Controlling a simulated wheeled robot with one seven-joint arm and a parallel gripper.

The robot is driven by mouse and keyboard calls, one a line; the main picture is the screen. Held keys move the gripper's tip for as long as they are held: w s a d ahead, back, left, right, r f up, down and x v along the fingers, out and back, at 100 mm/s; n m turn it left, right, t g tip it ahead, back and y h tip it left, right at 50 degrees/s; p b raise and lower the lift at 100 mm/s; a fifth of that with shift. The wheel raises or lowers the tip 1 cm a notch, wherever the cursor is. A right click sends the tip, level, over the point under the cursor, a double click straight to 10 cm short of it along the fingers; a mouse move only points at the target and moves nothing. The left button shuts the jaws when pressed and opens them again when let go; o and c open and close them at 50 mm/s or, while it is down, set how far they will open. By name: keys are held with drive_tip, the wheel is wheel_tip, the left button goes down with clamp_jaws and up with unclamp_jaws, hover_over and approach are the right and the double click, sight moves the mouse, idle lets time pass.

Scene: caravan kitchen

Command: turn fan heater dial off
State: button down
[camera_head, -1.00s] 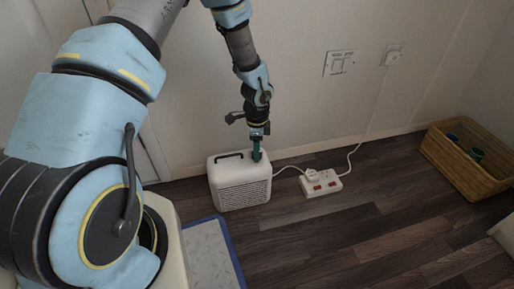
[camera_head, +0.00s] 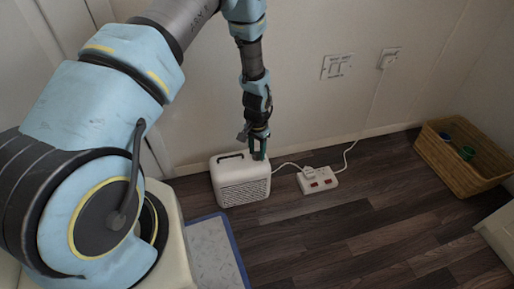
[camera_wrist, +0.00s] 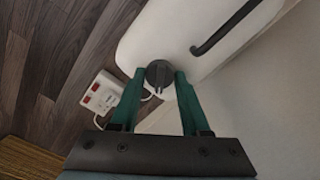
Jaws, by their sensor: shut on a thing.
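The white fan heater (camera_head: 240,183) stands on the floor against the wall, with a grille on its front and a dark carry handle (camera_head: 231,156) on top. Its top also shows in the wrist view (camera_wrist: 165,35). The dark round dial (camera_wrist: 158,75) sits near the edge of the heater's top, with a raised ridge across it. My gripper (camera_wrist: 158,78) points down at the heater's top, its green fingers shut on the dial, one on each side. In the head view my gripper (camera_head: 259,152) hides the dial.
A white power strip (camera_head: 317,180) with red switches lies on the floor right of the heater, joined by a white cable. A wicker basket (camera_head: 458,165) stands further right. A blue-edged mat (camera_head: 213,250) lies in front. Wall sockets (camera_head: 337,66) are above.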

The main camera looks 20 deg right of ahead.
sight(257, 153)
drive_tip(key=n+p, duration=0.2)
drive_tip(key=n, duration=0.3)
drive_tip(key=shift+r+n, duration=0.1)
drive_tip(key=shift+n, duration=0.2)
drive_tip(key=n+p, duration=0.2)
drive_tip(key=n, duration=0.3)
idle(0.4)
drive_tip(key=shift+c, duration=1.8)
unclamp_jaws()
wheel_tip(257, 153, up, 11)
drive_tip(key=p, duration=0.2)
drive_tip(key=shift+f, duration=0.2)
